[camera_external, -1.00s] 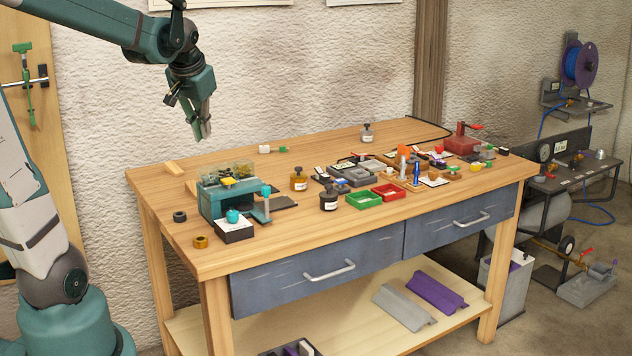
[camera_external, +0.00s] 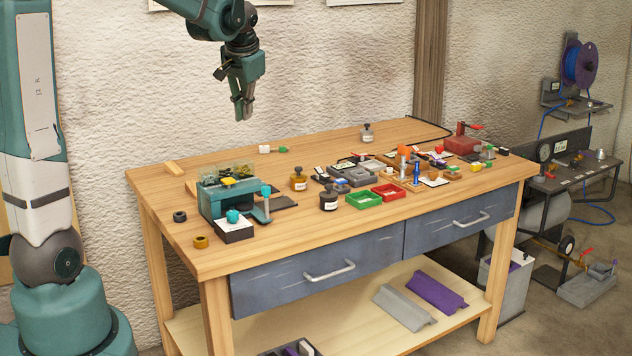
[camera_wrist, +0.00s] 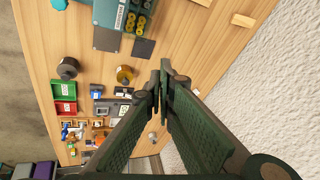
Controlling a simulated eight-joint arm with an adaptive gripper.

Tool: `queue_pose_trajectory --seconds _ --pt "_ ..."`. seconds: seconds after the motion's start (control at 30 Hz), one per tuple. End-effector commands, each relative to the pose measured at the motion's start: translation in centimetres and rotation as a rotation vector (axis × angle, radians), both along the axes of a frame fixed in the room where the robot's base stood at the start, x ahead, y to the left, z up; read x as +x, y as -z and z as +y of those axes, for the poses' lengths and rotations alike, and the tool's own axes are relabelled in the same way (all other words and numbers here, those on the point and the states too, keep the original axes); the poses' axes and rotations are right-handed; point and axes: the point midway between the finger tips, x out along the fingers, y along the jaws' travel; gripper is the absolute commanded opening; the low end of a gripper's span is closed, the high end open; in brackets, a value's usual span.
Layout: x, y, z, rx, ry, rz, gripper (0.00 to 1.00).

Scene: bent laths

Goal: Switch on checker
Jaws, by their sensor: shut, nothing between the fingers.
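No thing in view is plainly marked as the checker, so I cannot tell which one it is. A teal machine (camera_external: 215,203) with a clear-topped tray stands at the left of the bench; it also shows at the top of the wrist view (camera_wrist: 108,40). Small grey devices (camera_external: 358,176) lie mid-bench, and in the wrist view (camera_wrist: 103,109) they are left of my fingers. Their switches are too small to make out. My gripper (camera_external: 243,112) is shut and empty, in the air above the bench's back part. In the wrist view its fingertips (camera_wrist: 162,72) meet.
A green tray (camera_external: 364,200) and a red tray (camera_external: 388,193) sit near the front edge. A red vise-like tool (camera_external: 461,144) is at the far right.

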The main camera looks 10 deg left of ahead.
Motion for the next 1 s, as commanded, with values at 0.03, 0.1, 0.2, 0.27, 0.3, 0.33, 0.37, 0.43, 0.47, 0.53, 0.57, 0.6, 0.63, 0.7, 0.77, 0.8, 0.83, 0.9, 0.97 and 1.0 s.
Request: queue_pose_trajectory --seconds 0.03,0.1,0.2,0.27,0.3,0.33,0.37,0.43,0.47,0.53,0.57,0.6,0.63,0.7,0.77,0.8,0.83,0.9,0.97,1.0 --pt "0.7 -0.2 -0.6 0.007 0.009 0.004 0.00" --pt "1.6 -0.1 -1.2 0.017 0.019 0.010 0.00" --pt "2.8 0.0 -2.1 0.032 0.031 0.017 0.00" --pt "3.5 0.1 -2.7 0.040 0.039 0.022 0.00" --pt "3.9 0.2 -3.1 0.047 0.045 0.026 0.00" --pt "4.3 0.2 -3.4 0.051 0.048 0.029 0.00" --pt "4.6 0.3 -3.7 0.055 0.052 0.032 0.00" --pt "5.4 0.4 -4.3 0.065 0.062 0.036 0.00" --pt "5.8 0.5 -4.6 0.070 0.065 0.038 0.00" --pt "6.6 0.7 -5.3 0.080 0.074 0.044 0.00" --pt "6.9 0.8 -5.6 0.085 0.078 0.046 0.00" --pt "7.3 0.9 -6.0 0.091 0.084 0.050 0.00" --pt "7.6 1.0 -6.3 0.094 0.088 0.052 0.00" --pt "8.3 1.3 -7.1 0.105 0.097 0.057 0.00" --pt "9.0 1.5 -7.7 0.114 0.104 0.061 0.00" --pt "9.4 1.6 -8.0 0.120 0.109 0.063 0.00" --pt "9.7 1.8 -8.4 0.124 0.113 0.066 0.00" --pt "10.4 2.1 -9.1 0.135 0.122 0.071 0.00" --pt "11.0 2.4 -9.8 0.143 0.129 0.076 0.00" --pt "11.3 2.6 -10.2 0.149 0.134 0.078 0.00"
